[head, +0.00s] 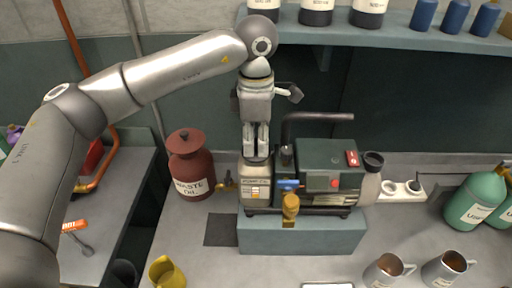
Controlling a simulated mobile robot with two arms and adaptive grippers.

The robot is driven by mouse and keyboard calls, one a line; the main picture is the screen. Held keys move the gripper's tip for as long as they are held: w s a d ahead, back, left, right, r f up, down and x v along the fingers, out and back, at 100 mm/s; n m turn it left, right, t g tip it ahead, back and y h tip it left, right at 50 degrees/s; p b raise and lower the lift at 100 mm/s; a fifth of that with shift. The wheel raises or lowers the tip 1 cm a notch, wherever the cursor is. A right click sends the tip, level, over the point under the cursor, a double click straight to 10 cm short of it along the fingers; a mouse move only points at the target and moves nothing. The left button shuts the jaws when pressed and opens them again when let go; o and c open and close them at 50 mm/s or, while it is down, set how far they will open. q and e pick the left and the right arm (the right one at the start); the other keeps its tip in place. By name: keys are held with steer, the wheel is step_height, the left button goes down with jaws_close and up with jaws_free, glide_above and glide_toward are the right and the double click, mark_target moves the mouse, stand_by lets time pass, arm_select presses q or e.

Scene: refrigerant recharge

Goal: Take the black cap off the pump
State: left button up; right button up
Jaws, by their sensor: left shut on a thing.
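The pump (330,166) is a dark green unit with a red button, standing on a teal block in the middle of the head view. A cream reservoir with a label (256,188) forms its left end. My left gripper (257,154) points straight down over this reservoir. Its fingers are shut on the black cap (257,161) at the reservoir's top. The cap is mostly hidden by the fingers, and I cannot tell whether it is still seated. My right gripper is not in view.
A red-brown waste oil can (190,168) stands left of the pump. A yellow cup (166,272) and two mugs (386,270) stand at the front. Green bottles (474,200) stand at the right. A shelf (395,28) with bottles hangs above. A black pipe (318,117) rises behind the pump.

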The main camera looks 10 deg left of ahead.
arm_select(q)
steer(key=shift+s+f, duration=0.1)
steer(key=shift+f, duration=0.2)
